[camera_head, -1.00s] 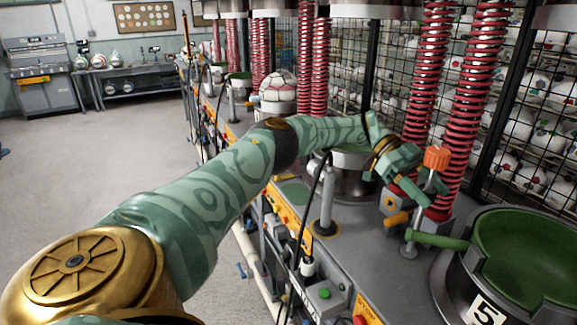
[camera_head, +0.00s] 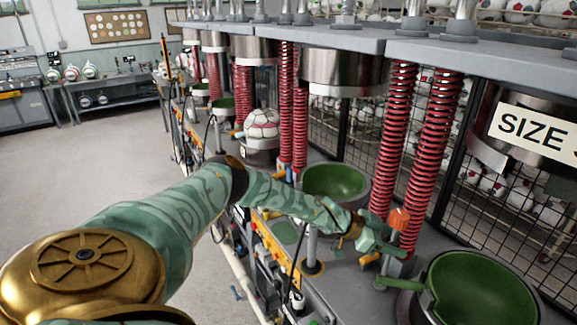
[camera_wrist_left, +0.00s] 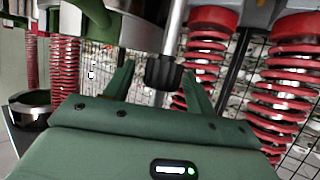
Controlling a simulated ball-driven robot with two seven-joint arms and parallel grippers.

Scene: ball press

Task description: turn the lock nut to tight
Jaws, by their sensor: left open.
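An orange ribbed knob (camera_head: 398,218), which looks like the lock nut, stands at the front of a pair of red springs, beside a green bowl (camera_head: 478,290). My left gripper (camera_head: 388,236) is at this knob, with its green fingers apart. In the left wrist view a dark ribbed knob (camera_wrist_left: 163,72) on a metal rod shows between the open fingers (camera_wrist_left: 160,85). It looks black there, so I cannot tell for sure that it is the orange one. I cannot see contact with either finger. My right gripper is not in view.
Red springs (camera_head: 430,150) stand close behind the gripper. A green handle (camera_head: 400,284) sticks out from the near bowl. Another green bowl (camera_head: 335,183) lies behind my forearm. A patterned ball (camera_head: 261,125) sits farther back. The floor (camera_head: 110,165) at left is clear.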

